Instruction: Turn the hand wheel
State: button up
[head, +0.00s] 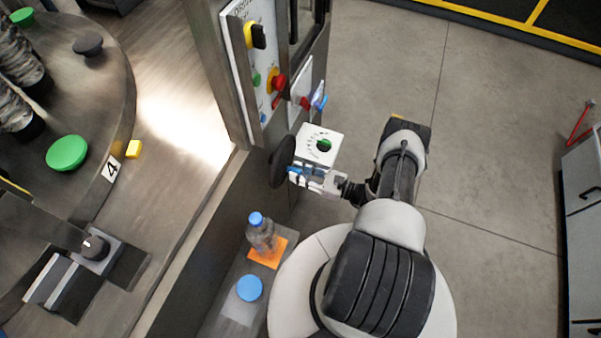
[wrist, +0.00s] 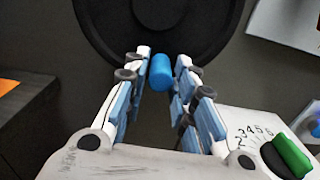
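The hand wheel is a black disc, seen nearly edge-on in the head view (head: 281,163) and face-on at the top of the wrist view (wrist: 205,25). A blue handle (wrist: 161,73) sticks out from the lower part of its face. My gripper (wrist: 164,60) is open, with a blue-padded finger on each side of the handle. Small gaps show between the handle and both fingers. In the head view my gripper (head: 301,173) is at the wheel's right side, where its fingers hide most of the handle.
A white dial box (head: 320,145) with a green knob is close beside my gripper. A control panel (head: 262,70) with buttons rises behind it. A bottle (head: 260,233) on an orange square and a blue disc (head: 249,288) are on a ledge below.

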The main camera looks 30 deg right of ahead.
grip_shut()
dwell(0.3)
